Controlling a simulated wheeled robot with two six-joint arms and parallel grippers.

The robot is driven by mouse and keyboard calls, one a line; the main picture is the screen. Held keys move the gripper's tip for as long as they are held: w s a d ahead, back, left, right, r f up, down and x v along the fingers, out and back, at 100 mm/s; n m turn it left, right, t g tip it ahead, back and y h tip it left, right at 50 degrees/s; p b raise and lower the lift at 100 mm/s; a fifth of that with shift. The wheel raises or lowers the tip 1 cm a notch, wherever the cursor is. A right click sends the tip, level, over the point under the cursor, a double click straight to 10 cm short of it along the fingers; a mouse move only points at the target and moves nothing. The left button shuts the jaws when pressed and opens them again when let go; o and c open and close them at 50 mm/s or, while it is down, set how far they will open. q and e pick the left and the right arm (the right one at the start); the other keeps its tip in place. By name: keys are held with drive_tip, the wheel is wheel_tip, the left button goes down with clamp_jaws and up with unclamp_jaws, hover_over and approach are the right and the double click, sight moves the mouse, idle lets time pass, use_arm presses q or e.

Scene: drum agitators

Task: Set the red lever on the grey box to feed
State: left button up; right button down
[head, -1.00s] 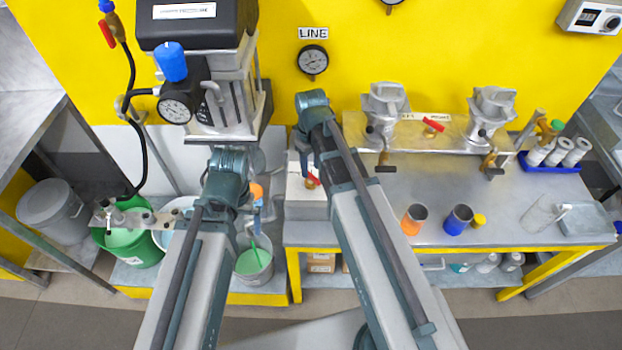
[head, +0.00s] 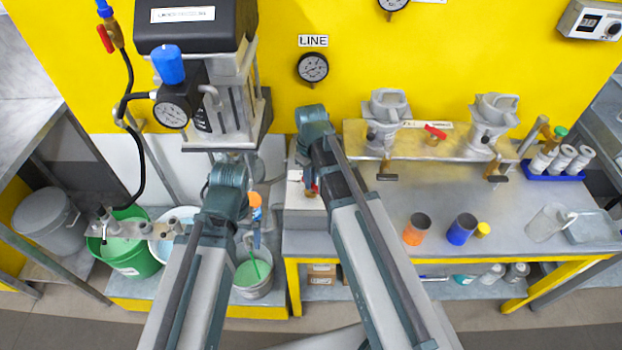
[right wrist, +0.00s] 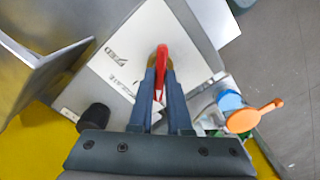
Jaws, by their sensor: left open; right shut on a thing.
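The grey box (head: 306,218) stands at the left end of the bench, partly covered by my right arm. In the right wrist view its white top plate (right wrist: 150,30) carries a "FEED" label and a second, partly readable label ending in "ULATE". The red lever (right wrist: 161,62) lies between the fingers of my right gripper (right wrist: 160,88), which is shut on it. In the head view this gripper (head: 311,184) is over the box, with a little red showing. My left gripper (head: 228,180) is left of the box, open, its fingers mostly hidden by its wrist.
An orange-handled valve (right wrist: 245,118) with a blue part is close beside the box. A pump (head: 225,90) stands behind my left arm. Orange (head: 416,230) and blue (head: 460,230) cups stand on the bench to the right. A green bucket (head: 135,255) is at left.

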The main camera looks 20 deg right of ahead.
drive_tip(key=shift+m, duration=0.3)
drive_tip(key=m, duration=1.2)
drive_tip(key=shift+m, duration=2.6)
drive_tip(key=c, duration=0.9)
unclamp_jaws()
drive_tip(key=shift+o, duration=0.2)
